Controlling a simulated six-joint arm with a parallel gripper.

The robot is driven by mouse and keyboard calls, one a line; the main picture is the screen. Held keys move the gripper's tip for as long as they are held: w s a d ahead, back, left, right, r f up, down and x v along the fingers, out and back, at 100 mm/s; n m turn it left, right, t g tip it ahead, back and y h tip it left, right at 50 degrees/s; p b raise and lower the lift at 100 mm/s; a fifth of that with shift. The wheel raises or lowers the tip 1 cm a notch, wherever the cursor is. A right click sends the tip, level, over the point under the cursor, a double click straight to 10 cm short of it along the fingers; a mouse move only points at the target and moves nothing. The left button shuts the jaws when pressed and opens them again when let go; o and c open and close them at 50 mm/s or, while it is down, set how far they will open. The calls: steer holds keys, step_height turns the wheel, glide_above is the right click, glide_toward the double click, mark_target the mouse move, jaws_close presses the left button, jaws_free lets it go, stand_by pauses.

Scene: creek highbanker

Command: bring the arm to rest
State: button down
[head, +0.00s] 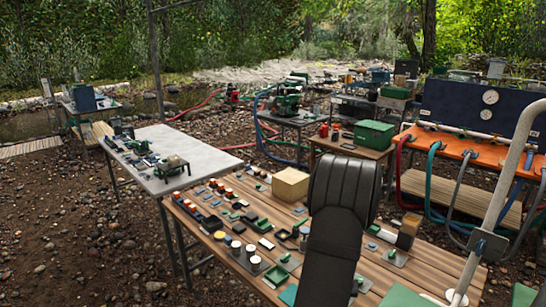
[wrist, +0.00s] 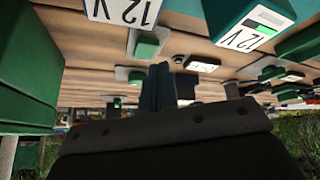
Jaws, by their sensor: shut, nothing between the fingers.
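My arm (head: 339,215) shows in the head view as a dark upright shape in front of the wooden workbench (head: 215,243). Its end is not clearly seen there. In the wrist view my gripper (wrist: 161,88) is shut, with its fingers together and nothing between them. The wrist view is upside down. Around the fingers it shows the wooden bench planks, a small green block on a grey plate (wrist: 146,48) and a box marked 12 V (wrist: 245,30). The fingers appear apart from these things, though the exact gap is hard to tell.
Many small parts lie on the wooden bench, with a cardboard-coloured box (head: 290,184) left of my arm. A metal table (head: 185,153) stands behind left. An orange-topped bench (head: 455,150) with hoses and a pale pole (head: 510,165) are at right. Gravelly ground is open at left.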

steer(key=shift+s+a+t, duration=0.3)
steer(key=c, duration=2.1)
jaws_free()
steer(key=o, duration=1.1)
steer(key=shift+c, duration=0.2)
steer(key=o, duration=0.7)
steer(key=shift+a+t, duration=0.3)
steer(key=o, duration=0.3)
steer(key=shift+s+a+t+h, duration=0.15)
steer(key=shift+t+h, duration=0.15)
steer(key=shift+o, duration=0.2)
steer(key=shift+s+a+r+t+h, duration=0.15)
steer(key=shift+s+a+r+t, duration=0.15)
steer(key=shift+t, duration=0.25)
steer(key=shift+s+a+r+t+h, duration=0.15)
steer(key=shift+a+r+t, duration=0.15)
steer(key=shift+t, duration=0.25)
steer(key=shift+s+a+r+m+t, duration=0.6)
steer(key=shift+s+a+r+t, duration=0.55)
steer(key=shift+r+t, duration=0.55)
steer(key=shift+h, duration=0.4)
steer(key=x, duration=0.9)
steer(key=shift+w+d+f, duration=0.15)
steer(key=shift+w+d, duration=0.1)
steer(key=shift+w, duration=0.05)
